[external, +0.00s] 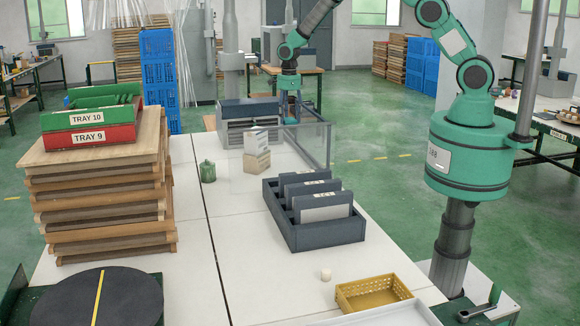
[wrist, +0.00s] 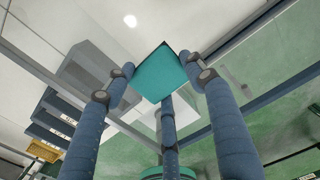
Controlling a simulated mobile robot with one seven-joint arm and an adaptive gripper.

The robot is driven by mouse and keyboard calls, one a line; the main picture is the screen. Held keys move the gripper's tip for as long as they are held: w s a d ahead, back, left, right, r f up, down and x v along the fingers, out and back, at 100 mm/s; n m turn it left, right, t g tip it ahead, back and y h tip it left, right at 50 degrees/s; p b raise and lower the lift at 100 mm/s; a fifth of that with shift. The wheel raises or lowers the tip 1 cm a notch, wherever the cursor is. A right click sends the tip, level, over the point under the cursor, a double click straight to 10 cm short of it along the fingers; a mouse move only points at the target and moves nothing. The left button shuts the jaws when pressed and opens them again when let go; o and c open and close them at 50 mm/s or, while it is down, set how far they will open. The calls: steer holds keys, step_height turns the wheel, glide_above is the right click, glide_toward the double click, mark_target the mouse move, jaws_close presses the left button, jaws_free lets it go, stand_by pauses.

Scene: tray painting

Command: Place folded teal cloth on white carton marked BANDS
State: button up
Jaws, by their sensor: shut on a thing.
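The folded teal cloth (wrist: 160,74) is pinched between the fingers of my gripper (wrist: 159,68) in the wrist view. It appears as a flat square, slightly turned. In the external view my gripper (external: 291,112) hangs at the far end of the table, close to the clear panel, and I cannot make out the cloth there. A white carton (external: 256,138) sits on top of a tan carton (external: 257,161), left of the panel and nearer the camera than my gripper. Its lettering is too small to read. I cannot pick the carton out in the wrist view.
A clear framed panel (external: 314,148) stands beside the cartons. A grey drawer unit (external: 250,108) is behind them. A dark divided rack (external: 328,233), green jar (external: 208,171), small white cylinder (external: 326,274) and yellow basket (external: 372,294) stand on the table. The table's middle is clear.

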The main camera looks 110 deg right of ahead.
steer(key=shift+w, duration=0.1)
steer(key=w+d, duration=0.3)
steer(key=w, duration=0.1)
steer(key=w+d+f+p, duration=0.1)
steer(key=w+d, duration=0.2)
steer(key=w, duration=0.1)
steer(key=w+d+p, duration=0.1)
steer(key=w+d, duration=0.3)
steer(key=shift+w+f, duration=0.15)
steer(key=shift+f, duration=0.1)
steer(key=shift+f, duration=0.15)
stand_by(0.4)
steer(key=shift+f, duration=1.6)
steer(key=shift+f, duration=0.1)
steer(key=o, duration=1.1)
step_height(320, 180, up, 12)
steer(key=shift+b, duration=0.45)
